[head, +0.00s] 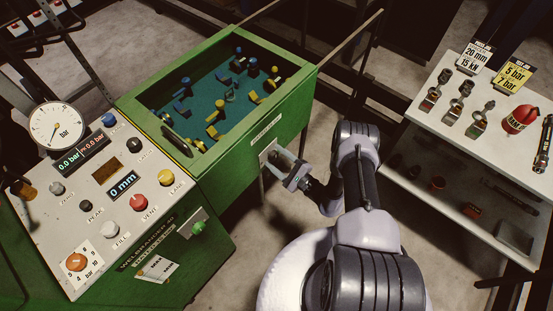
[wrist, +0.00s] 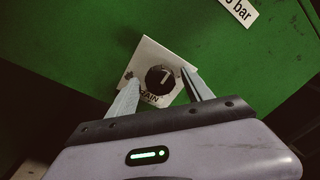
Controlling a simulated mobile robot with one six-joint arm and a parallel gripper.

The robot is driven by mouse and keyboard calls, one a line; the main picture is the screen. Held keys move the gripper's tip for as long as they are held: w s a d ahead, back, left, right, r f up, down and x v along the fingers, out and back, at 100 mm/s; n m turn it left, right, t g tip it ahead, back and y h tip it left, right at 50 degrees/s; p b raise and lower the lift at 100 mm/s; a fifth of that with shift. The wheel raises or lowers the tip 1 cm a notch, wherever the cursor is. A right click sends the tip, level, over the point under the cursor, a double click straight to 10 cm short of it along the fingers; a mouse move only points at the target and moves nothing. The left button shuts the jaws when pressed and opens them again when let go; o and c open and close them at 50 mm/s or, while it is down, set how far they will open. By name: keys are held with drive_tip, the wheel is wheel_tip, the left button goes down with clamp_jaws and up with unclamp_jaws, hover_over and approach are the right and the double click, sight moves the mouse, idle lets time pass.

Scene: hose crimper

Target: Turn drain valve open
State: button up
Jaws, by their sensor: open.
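The drain valve knob (wrist: 160,79) is a round black knob with a white mark. It sits on a white plate (wrist: 146,54) whose label partly reads "AIN", on the green side of the machine. In the wrist view my gripper (wrist: 165,85) is open, with one finger on each side of the knob. I cannot tell whether the fingers touch it. In the head view my gripper (head: 278,163) is at the front side of the green tank, at the white plate (head: 267,150); the knob itself cannot be made out there.
The green tank (head: 190,165) holds blue and yellow parts. Left of it is a control panel (head: 90,210) with a gauge (head: 57,125), displays and knobs. A green knob (head: 198,227) is on the lower front. A white shelf table (head: 450,140) with fittings stands right.

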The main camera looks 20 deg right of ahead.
drive_tip(key=shift+c, duration=0.5)
clamp_jaws()
drive_tip(key=shift+m, duration=0.3)
drive_tip(key=m+b, duration=0.2)
drive_tip(key=m, duration=0.2)
drive_tip(key=shift+f, duration=0.1)
drive_tip(key=m+b, duration=0.2)
drive_tip(key=m, duration=0.2)
drive_tip(key=shift+m+g, duration=0.3)
drive_tip(key=m+b, duration=0.1)
drive_tip(key=m, duration=0.3)
drive_tip(key=shift+b, duration=0.4)
drive_tip(key=shift+m+g+y+b, duration=0.3)
drive_tip(key=shift+m+b, duration=0.3)
drive_tip(key=shift+m, duration=1.3)
